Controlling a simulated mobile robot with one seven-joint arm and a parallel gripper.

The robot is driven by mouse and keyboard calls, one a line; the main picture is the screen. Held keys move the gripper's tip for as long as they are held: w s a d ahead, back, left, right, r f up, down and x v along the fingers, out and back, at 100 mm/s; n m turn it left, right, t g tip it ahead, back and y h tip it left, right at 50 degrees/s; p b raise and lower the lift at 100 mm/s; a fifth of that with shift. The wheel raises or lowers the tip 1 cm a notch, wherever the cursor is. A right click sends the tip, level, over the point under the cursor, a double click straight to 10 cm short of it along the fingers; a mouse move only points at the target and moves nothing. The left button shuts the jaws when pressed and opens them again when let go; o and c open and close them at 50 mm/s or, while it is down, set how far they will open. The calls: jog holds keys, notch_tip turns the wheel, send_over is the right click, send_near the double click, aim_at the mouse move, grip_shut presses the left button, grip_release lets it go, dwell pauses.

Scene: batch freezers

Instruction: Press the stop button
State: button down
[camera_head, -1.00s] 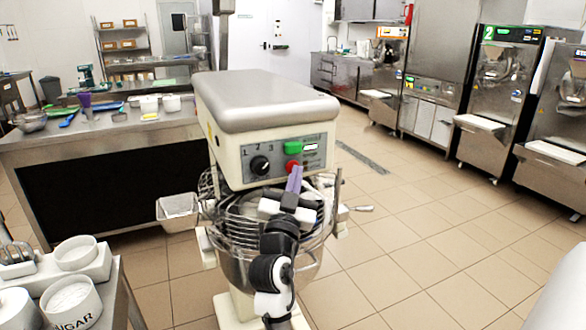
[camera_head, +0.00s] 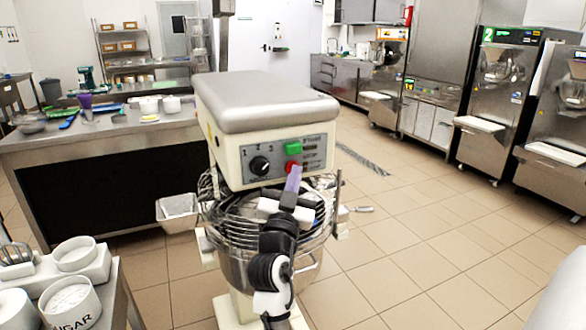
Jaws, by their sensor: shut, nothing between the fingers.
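The mixer (camera_head: 262,103) stands in the middle of the view, with a control panel (camera_head: 285,158) on its front. The panel has a black dial (camera_head: 260,165) at the left, a green button (camera_head: 293,147), and the red stop button (camera_head: 291,166) below it, partly hidden. My gripper (camera_head: 294,173) is in front of the panel with its purple fingers closed together, pointing up. The fingertips overlap the lower edge of the red button. I cannot tell whether they touch it.
The wire guard and bowl (camera_head: 235,225) of the mixer are below and behind my arm. A steel worktable (camera_head: 110,135) stands at the left, and a small table with white tubs (camera_head: 70,298) at the lower left. Tiled floor (camera_head: 430,245) is free at the right.

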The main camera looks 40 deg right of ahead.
jog(key=shift+s+a, duration=0.2)
jog(key=shift+s, duration=0.55)
jog(key=shift+s+a+p, duration=0.2)
jog(key=shift+s+p, duration=0.05)
jog(key=shift+s, duration=0.55)
jog(key=shift+s+a+p, duration=0.2)
jog(key=shift+s+p, duration=0.1)
jog(key=shift+s, duration=0.55)
jog(key=shift+s+a+p, duration=0.2)
jog(key=shift+s+p, duration=0.05)
jog(key=shift+s, duration=0.55)
